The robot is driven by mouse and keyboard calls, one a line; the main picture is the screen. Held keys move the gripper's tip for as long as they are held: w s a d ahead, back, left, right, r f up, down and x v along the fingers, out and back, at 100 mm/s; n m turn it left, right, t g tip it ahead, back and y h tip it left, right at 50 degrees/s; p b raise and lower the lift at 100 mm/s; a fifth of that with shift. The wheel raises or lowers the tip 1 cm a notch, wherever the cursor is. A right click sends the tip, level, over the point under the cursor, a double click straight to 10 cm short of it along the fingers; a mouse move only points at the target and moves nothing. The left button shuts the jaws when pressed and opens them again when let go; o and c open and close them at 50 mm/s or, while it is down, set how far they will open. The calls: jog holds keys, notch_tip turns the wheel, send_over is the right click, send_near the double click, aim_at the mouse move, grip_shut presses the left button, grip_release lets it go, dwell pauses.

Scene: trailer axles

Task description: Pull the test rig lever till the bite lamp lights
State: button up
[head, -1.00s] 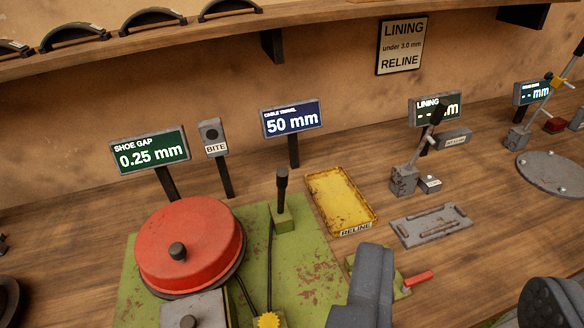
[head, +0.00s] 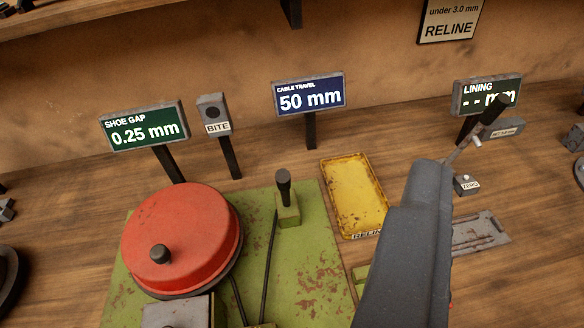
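The test rig is a worn green plate (head: 308,290) with a red drum (head: 182,240) on its left. Its lever (head: 284,188) stands upright on a small green block behind and right of the drum; it has a black grip. The bite lamp (head: 212,113) on the BITE post is dark. One grey finger of my gripper (head: 412,240) shows at lower right, to the right of the lever and apart from it. The other finger is out of view.
Displays read shoe gap 0.25 mm (head: 145,128) and cable travel 50 mm (head: 309,95). A yellow tray (head: 355,185) lies right of the lever. A lining gauge (head: 475,130) stands farther right, near a grey metal plate (head: 480,232). A shelf runs along the top.

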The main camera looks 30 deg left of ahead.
aim_at(280, 174)
jog(key=w+d+f+n+h+p, duration=0.1)
jog(key=w+d+f+p, duration=0.15)
jog(key=w, duration=0.45)
jog(key=w+d+f+n+p, duration=0.1)
jog(key=w+d+f+p, duration=0.15)
jog(key=w, duration=0.35)
jog(key=w+a+f+n+y+p, duration=0.35)
jog(key=w+f+p, duration=0.3)
jog(key=f, duration=0.35)
jog(key=s+a+f+n+g+y+p, duration=0.1)
jog(key=s+a+f+n+y+p, duration=0.1)
jog(key=s+a+f+y+p, duration=0.4)
jog(key=s+a+f+n+g+y+p, duration=0.1)
jog(key=a+f+n+y+p, duration=0.1)
jog(key=a+f+y, duration=0.4)
jog(key=shift+h, duration=0.85)
jog(key=x, duration=0.4)
jog(key=f+p+x, duration=0.1)
jog(key=x, duration=0.4)
jog(key=a+x, duration=0.1)
jog(key=x, duration=0.4)
jog(key=shift+s+f+p, duration=0.35)
jog(key=shift+f+p, duration=0.05)
jog(key=c, duration=0.9)
